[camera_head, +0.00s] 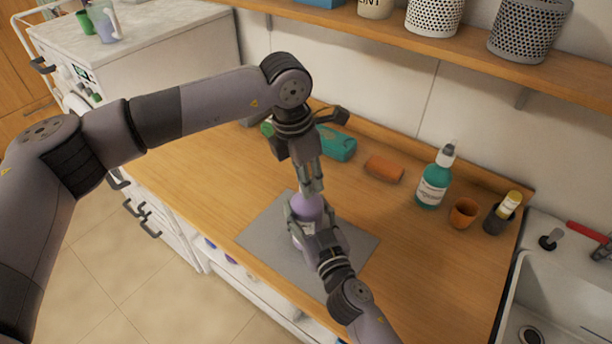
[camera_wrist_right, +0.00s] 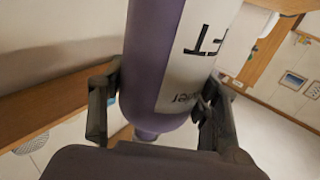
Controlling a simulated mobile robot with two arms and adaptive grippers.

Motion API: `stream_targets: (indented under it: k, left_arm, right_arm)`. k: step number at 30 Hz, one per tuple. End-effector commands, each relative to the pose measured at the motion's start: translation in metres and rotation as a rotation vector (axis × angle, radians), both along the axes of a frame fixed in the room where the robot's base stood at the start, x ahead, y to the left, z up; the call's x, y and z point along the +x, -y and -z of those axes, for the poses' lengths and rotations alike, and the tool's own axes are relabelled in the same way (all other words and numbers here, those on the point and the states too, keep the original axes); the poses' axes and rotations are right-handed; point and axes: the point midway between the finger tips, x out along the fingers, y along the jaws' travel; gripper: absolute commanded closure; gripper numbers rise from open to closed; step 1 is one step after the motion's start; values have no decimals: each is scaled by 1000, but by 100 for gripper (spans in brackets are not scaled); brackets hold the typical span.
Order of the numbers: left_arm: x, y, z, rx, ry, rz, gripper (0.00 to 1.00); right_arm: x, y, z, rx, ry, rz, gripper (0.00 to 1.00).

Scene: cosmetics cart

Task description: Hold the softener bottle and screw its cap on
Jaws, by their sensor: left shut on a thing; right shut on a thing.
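The purple softener bottle (camera_head: 307,207) stands upright on the grey mat (camera_head: 264,238), with a white label. My right gripper (camera_head: 304,226) is shut around its body from the front. In the right wrist view the bottle (camera_wrist_right: 152,60) sits between the two fingers, one on each side, with lettering on its label. My left gripper (camera_head: 312,186) points down directly above the bottle's top, fingers close together at the neck. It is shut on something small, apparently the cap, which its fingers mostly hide. I cannot tell how the cap sits on the neck.
On the wooden counter behind are a teal box (camera_head: 337,145), an orange roll-like item (camera_head: 384,169), a teal spray-type bottle (camera_head: 434,182), an orange cup (camera_head: 463,213) and a dark cup with a yellow-topped item (camera_head: 508,206). A sink (camera_head: 575,290) is at right. The counter's left front is clear.

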Motion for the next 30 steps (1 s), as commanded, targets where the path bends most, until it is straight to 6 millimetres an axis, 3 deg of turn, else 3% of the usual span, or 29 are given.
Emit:
stream_targets:
  k: [13,14,17,20,30]
  left_arm:
    - [0,0,10,0,-1,0,86]
    - [0,0,10,0,-1,0,86]
    - [0,0,9,1,-1,21,86]
    - [1,-1,9,1,-2,115,86]
    - [2,0,9,0,-2,719,86]
  right_arm:
    - [0,0,0,0,0,0,93]
    - [0,0,0,0,0,0,100]
    - [0,0,0,0,0,0,100]
    - [0,0,0,0,0,0,100]
    - [0,0,0,0,-1,0,100]
